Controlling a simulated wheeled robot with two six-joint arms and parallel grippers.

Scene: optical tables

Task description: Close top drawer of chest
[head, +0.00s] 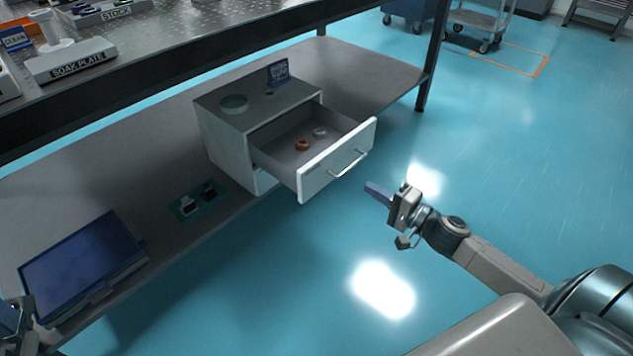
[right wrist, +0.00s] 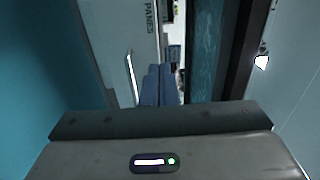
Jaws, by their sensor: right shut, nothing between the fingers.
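The chest (head: 226,145) is a grey box on the lower shelf of the table. Its top drawer (head: 280,155) is pulled well out, with a white front (head: 312,180) and a bar handle (head: 348,165). An orange ring (head: 302,145) and a pale ring (head: 320,132) lie inside. My right gripper (head: 374,190) is shut and empty, in front of the drawer front and apart from it in the head view. In the right wrist view, the shut fingers (right wrist: 160,86) show beside the drawer handle (right wrist: 131,78). Part of my left gripper (head: 14,318) shows at the lower left edge; its jaws are unclear.
A round dish (head: 234,104) and a small blue sign (head: 277,72) stand on the chest. A dark blue flat case (head: 80,265) and a small teal mat (head: 188,212) lie left on the shelf. A table leg (head: 432,60) stands behind right. The floor in front is clear.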

